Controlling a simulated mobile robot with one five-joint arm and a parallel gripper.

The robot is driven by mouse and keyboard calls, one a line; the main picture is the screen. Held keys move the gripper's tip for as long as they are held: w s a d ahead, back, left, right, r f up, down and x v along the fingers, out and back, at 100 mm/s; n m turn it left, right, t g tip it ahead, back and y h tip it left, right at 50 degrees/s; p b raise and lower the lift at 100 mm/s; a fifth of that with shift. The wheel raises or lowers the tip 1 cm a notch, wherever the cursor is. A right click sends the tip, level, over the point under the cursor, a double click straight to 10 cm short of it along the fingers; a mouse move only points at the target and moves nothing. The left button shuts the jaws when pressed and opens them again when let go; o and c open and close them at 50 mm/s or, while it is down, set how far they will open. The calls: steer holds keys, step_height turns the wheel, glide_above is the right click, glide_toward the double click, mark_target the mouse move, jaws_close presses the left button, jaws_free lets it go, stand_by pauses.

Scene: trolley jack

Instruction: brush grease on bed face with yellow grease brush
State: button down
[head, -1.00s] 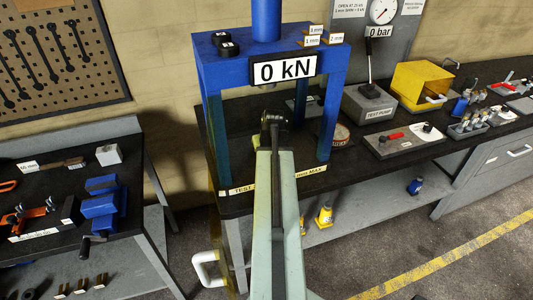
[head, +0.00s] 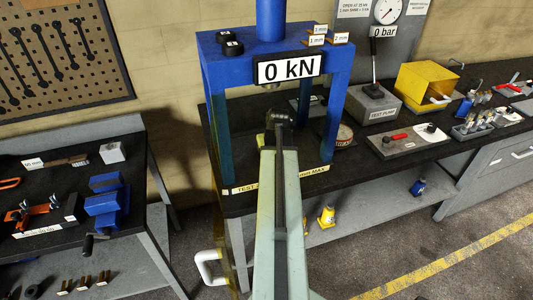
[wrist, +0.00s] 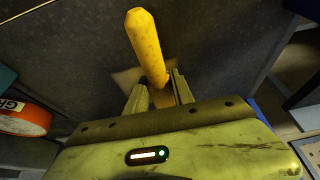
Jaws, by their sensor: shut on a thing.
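My gripper (wrist: 158,92) is shut on the yellow grease brush (wrist: 147,45) in the wrist view. The brush's thick yellow handle stands up between the two fingers. Its bristle end is hidden, so I cannot tell whether it touches anything. A pale tan patch shows behind the fingers, over a dark surface. In the head view my arm reaches in between the legs of the blue press, above the dark bed (head: 239,160); the arm hides most of the gripper. A red tin with a partly readable label (wrist: 25,118) is at left in the wrist view.
The blue press frame (head: 219,130) has legs close on both sides of my arm. A round tin (head: 344,135) stands by its right leg. The test pump (head: 373,105) and a yellow box (head: 420,85) are farther right. A blue vise (head: 103,205) is on the left bench.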

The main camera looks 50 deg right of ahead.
steer(key=shift+s+d, duration=0.7)
steer(key=shift+d, duration=0.25)
steer(key=shift+s+d, duration=0.65)
steer(key=shift+d, duration=0.25)
steer(key=shift+s+d, duration=0.7)
steer(key=shift+d, duration=0.15)
steer(key=shift+w+a, duration=0.9)
steer(key=shift+a, duration=0.35)
steer(key=shift+w+a, duration=0.95)
steer(key=shift+a, duration=0.25)
steer(key=shift+w+a, duration=0.9)
steer(key=shift+a, duration=0.35)
steer(key=shift+s+d, duration=0.1)
steer(key=shift+s+d, duration=0.6)
steer(key=shift+d, duration=0.25)
steer(key=shift+d, duration=0.1)
steer(key=shift+s+d, duration=0.7)
steer(key=shift+d, duration=0.2)
steer(key=shift+s+d, duration=0.65)
steer(key=shift+d, duration=0.25)
